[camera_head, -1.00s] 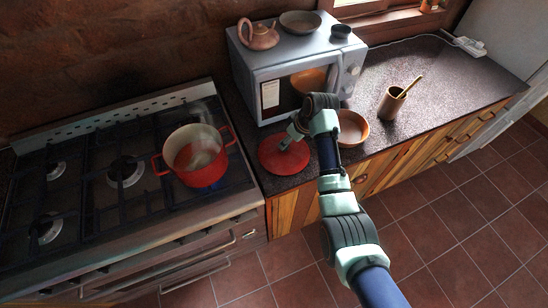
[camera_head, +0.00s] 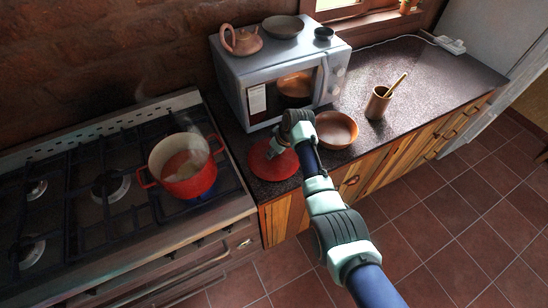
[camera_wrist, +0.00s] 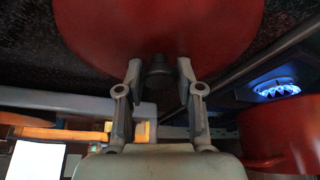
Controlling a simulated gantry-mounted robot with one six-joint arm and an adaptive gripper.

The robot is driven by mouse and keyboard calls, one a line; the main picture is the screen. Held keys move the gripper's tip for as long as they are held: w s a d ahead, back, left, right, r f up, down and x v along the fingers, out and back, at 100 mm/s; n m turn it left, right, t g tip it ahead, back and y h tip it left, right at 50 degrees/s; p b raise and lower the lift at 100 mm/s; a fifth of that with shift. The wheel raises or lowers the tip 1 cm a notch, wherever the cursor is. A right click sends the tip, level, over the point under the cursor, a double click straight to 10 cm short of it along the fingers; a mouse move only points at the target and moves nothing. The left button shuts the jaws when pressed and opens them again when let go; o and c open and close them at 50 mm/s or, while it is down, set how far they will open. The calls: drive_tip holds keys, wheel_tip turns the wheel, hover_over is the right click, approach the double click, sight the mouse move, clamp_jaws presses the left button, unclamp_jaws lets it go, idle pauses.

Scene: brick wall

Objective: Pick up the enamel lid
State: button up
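The enamel lid is a round red disc (camera_head: 262,170) lying on the dark counter, between the stove and the bowl in front of the microwave. In the wrist view the red lid (camera_wrist: 95,25) fills the top of the picture, with its dark knob (camera_wrist: 158,68) at the lower edge. My gripper (camera_head: 274,151) is over the lid, partly hiding it. In the wrist view my gripper (camera_wrist: 160,72) has one finger on each side of the knob. The fingers look apart, with a narrow gap on the right side; contact on the left is unclear.
A steaming red pot (camera_head: 182,180) stands on a lit burner (camera_wrist: 275,88) at the left. A brown bowl (camera_head: 337,143) and a utensil cup (camera_head: 377,106) are to the right.

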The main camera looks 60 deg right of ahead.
clamp_jaws()
